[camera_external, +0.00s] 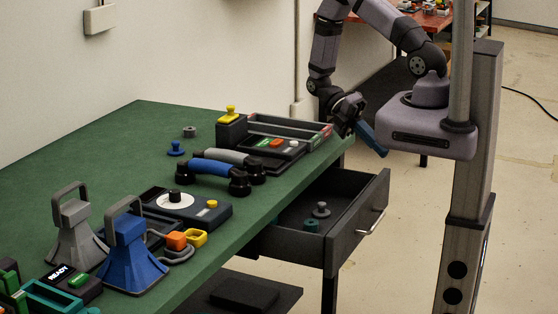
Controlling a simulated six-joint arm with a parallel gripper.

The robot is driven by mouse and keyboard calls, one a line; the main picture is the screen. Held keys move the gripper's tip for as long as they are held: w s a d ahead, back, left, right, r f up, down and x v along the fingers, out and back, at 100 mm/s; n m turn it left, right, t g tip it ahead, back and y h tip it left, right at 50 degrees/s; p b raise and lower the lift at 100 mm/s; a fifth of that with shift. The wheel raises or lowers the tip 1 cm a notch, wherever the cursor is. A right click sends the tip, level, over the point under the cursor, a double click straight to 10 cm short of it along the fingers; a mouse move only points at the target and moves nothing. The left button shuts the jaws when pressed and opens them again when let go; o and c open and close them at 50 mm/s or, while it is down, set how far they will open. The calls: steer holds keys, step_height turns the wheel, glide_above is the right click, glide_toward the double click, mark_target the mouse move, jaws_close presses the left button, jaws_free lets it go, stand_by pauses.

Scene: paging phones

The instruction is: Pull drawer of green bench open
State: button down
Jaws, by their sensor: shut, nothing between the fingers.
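The green bench (222,253) runs across the left and middle of the view. Its dark drawer (345,240) is pulled out at the right side, below the bench top. A light metal handle (371,221) is on the drawer's front. A grey peg-like part (320,210) and a teal part (311,226) lie inside it. My gripper (372,140) is above the drawer, near the far right corner of the bench top. It has blue fingers, is shut and empty, and is apart from the handle.
On the bench top are a blue handset and a grey handset (228,157), a dial phone (200,213), a blue cone-shaped holder (132,258), a grey one (75,232) and a black box with a yellow knob (231,127). Open floor (400,250) lies right of the drawer.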

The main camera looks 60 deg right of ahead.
steer(key=w+f+m+t+h, duration=0.4)
steer(key=w+f+m+t, duration=0.2)
steer(key=w+m, duration=0.4)
steer(key=shift+d+f+m+t+p, duration=0.3)
steer(key=shift+d+m+t+p, duration=0.15)
steer(key=shift+m, duration=0.55)
steer(key=shift+p+x, duration=0.75)
steer(key=shift+x, duration=4.15)
steer(key=shift+w, duration=0.15)
